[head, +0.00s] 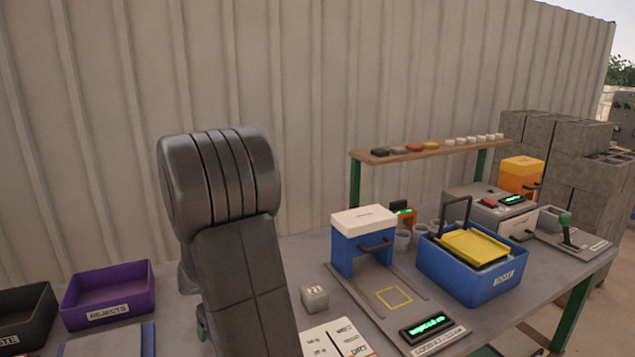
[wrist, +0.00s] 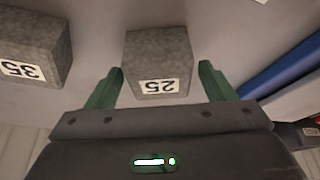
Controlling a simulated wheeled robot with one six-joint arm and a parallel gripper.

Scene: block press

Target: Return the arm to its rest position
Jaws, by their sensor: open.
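My arm (head: 235,260) rises large in the left middle of the head view and bends down toward the table, hiding most of my gripper. In the wrist view my gripper (wrist: 161,72) is open, with a green finger on each side of a grey block labelled 25 (wrist: 155,50). A narrow gap shows on each side of the block. I cannot tell whether the block lies between the fingers or just beyond them. A second grey block labelled 35 (wrist: 35,50) is at the left.
A purple REJECTS bin (head: 108,295) and a black bin (head: 25,318) stand left. A small numbered block (head: 314,298) sits right of my arm. Beyond are a blue-and-white press (head: 362,240), a blue bin (head: 470,275) with a yellow tray, and a shelf (head: 430,150). A corrugated wall stands behind.

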